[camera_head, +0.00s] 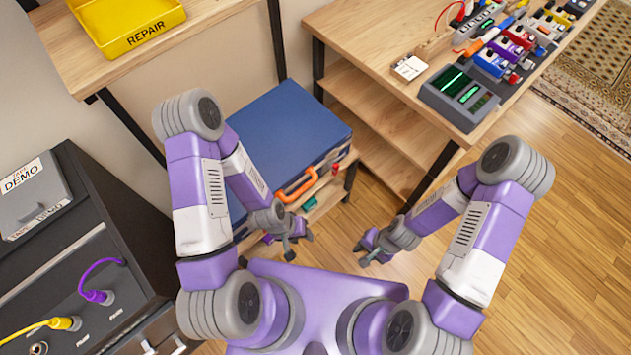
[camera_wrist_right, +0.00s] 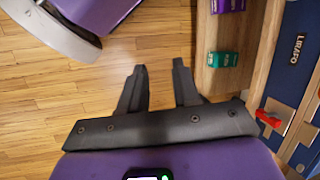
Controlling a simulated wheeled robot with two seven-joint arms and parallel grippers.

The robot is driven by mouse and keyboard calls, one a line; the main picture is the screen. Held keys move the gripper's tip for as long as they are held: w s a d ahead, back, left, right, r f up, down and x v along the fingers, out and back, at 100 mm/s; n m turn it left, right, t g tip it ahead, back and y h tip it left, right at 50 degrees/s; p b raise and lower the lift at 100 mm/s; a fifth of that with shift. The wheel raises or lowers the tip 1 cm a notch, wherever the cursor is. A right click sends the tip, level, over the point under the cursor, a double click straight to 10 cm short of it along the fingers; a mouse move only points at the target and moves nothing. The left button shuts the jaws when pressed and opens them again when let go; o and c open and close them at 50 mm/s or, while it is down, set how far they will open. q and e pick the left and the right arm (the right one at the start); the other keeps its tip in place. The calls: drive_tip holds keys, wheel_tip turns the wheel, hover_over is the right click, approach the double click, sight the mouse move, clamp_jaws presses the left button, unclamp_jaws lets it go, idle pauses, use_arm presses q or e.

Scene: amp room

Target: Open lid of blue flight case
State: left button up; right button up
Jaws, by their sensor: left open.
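The blue flight case (camera_head: 283,127) rests on a low wooden stand, with its lid down and an orange handle (camera_head: 297,184) on its front. In the right wrist view, part of a blue panel with a name plate (camera_wrist_right: 298,48) and a red latch (camera_wrist_right: 268,118) show at the right edge. My left gripper (camera_head: 297,245) is open and empty, just in front of the case near the handle. My right gripper (camera_head: 368,256) is open and empty, to the right of the case above the floor; its fingers also show in the right wrist view (camera_wrist_right: 160,85).
A workbench with pedals and a meter (camera_head: 459,96) stands at the upper right. A yellow REPAIR bin (camera_head: 128,25) is on a shelf above left. A black amp cabinet (camera_head: 75,270) stands at the left. Small green (camera_wrist_right: 222,59) and purple boxes lie on the stand. The wooden floor is clear at the right.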

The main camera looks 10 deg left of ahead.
drive_tip(key=s+a+f+m+g+y, duration=0.1)
drive_tip(key=s+a+f+m+g, duration=0.1)
drive_tip(key=m, duration=0.5)
drive_tip(key=m+t+y, duration=0.7)
drive_tip(key=m+y, duration=0.3)
drive_tip(key=m, duration=1.7)
approach(301, 190)
drive_tip(key=w+a+f, duration=0.1)
drive_tip(key=a+f, duration=0.1)
drive_tip(key=a, duration=0.1)
drive_tip(key=b+x, duration=0.2)
drive_tip(key=x, duration=0.5)
drive_tip(key=shift+w+r, duration=0.2)
drive_tip(key=shift+d, duration=0.1)
clamp_jaws()
